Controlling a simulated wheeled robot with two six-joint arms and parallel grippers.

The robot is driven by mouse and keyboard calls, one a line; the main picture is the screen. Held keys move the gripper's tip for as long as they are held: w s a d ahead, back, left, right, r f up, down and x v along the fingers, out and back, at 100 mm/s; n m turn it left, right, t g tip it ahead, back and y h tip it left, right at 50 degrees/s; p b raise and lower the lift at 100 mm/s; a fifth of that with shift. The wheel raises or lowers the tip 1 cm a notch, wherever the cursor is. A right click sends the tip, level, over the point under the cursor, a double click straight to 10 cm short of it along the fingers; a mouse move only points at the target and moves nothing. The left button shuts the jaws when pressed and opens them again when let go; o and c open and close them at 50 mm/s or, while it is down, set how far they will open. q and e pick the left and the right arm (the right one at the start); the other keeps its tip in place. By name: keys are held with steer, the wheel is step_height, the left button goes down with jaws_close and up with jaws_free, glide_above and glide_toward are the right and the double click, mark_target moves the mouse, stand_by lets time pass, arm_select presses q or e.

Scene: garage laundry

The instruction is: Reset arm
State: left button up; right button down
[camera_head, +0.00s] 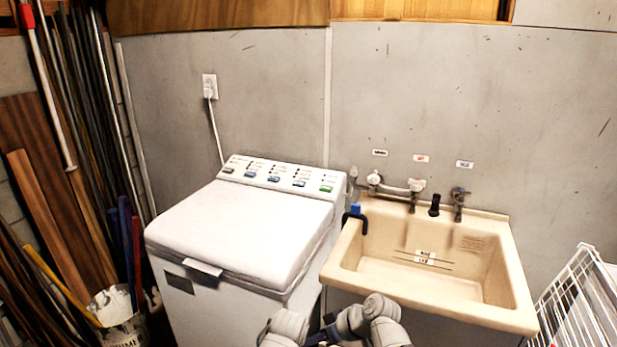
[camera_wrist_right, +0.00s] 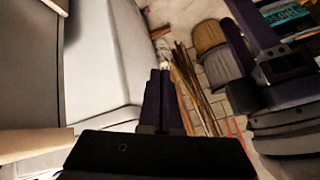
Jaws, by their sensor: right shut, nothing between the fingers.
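My right gripper (camera_wrist_right: 160,76) shows in the right wrist view with its two dark fingers together and nothing between them. It hangs beside the white side of an appliance, with the floor beyond the fingertips. In the head view, grey links of my arm show at the bottom edge, in front of the washer and the sink. The fingers are hard to make out there.
A white washer (camera_head: 240,222) with a shut lid stands left of a beige utility sink (camera_head: 430,308). A white wire rack (camera_head: 575,300) is at the right. Poles and boards lean at the left, by a white bucket (camera_head: 125,335). Woven baskets (camera_wrist_right: 211,38) stand on the floor.

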steer(key=s+d+f+m+g+h, duration=0.1)
steer(key=s+d+f+m+h, duration=0.2)
steer(key=d, duration=0.5)
steer(key=s+d+f+m+g+h, duration=0.1)
steer(key=d+f+m+h, duration=0.2)
steer(key=d+m+h, duration=0.35)
steer(key=s+a+r+n+g+p, duration=0.1)
steer(key=s+a+r+n+p, duration=0.4)
steer(key=a+r+p, duration=0.3)
steer(key=shift+s+a+r, duration=0.3)
steer(key=shift+a, duration=0.25)
